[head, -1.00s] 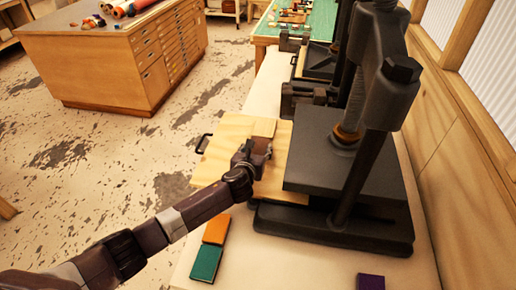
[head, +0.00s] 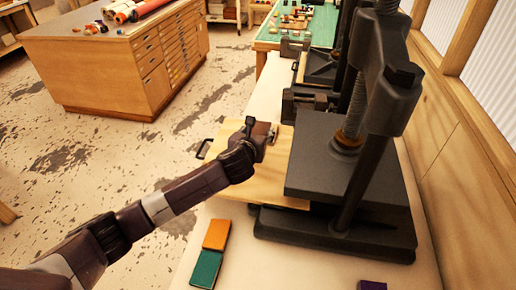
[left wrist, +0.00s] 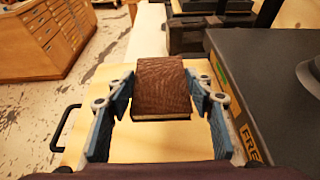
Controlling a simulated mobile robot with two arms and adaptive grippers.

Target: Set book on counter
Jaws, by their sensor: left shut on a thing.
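A brown book (head: 262,129) is held in my left gripper (head: 257,134), above a pale wooden board (head: 265,185) with a black handle. In the left wrist view, the blue fingers of the left gripper (left wrist: 160,100) are shut on both sides of the brown book (left wrist: 160,85). The board lies partly under the black press on the cream counter (head: 300,262). Whether the book touches the board is hard to tell.
The black press (head: 325,160) stands right of the gripper. An orange book (head: 216,234) and a green book (head: 206,268) lie on the counter's near left; a purple book (head: 372,285) is at the bottom edge. Counter between them is clear.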

